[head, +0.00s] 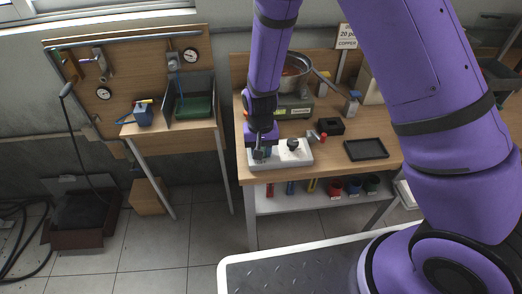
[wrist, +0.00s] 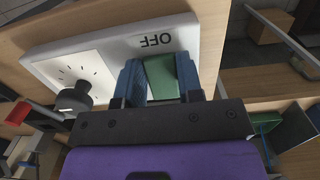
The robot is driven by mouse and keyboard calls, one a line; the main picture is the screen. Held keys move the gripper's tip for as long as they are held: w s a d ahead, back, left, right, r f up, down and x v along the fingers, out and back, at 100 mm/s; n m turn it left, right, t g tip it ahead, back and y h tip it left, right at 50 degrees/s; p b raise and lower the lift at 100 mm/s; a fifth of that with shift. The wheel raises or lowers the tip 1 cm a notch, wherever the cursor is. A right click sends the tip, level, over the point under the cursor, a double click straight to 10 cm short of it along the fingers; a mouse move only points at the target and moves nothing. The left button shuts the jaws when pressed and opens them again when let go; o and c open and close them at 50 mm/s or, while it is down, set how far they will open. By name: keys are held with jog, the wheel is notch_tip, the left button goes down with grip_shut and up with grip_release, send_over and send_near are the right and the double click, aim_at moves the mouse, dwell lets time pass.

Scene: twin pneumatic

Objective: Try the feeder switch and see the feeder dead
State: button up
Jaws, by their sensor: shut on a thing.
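A white switch plate (head: 302,157) lies on the workbench near its left front edge. In the wrist view the plate (wrist: 45,66) carries upside-down OFF lettering and a black dial knob (wrist: 75,98) with tick marks around it. My gripper (head: 259,153) is over the plate's left end. In the wrist view my gripper (wrist: 161,78) has its blue fingers shut on a green switch piece (wrist: 160,76) beside the OFF lettering. The fingers hide the piece's sides and any other lettering. I cannot tell which machine is the feeder.
At left, a board (head: 130,60) bears pipes and gauges above a small table with a green-floored bin (head: 194,106).

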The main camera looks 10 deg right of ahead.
jog(key=shift+w+r+g, duration=0.1)
jog(key=shift+w+g, duration=0.1)
jog(key=shift+g, duration=0.75)
jog(key=shift+w+r+g, duration=0.1)
jog(key=shift+w+g, duration=0.05)
jog(key=shift+g, duration=0.8)
jog(key=o, duration=0.9)
jog(key=shift+o, duration=0.2)
jog(key=v, duration=1)
jog(key=shift+r, duration=0.4)
jog(key=shift+w+d, duration=0.1)
jog(key=shift+w, duration=0.05)
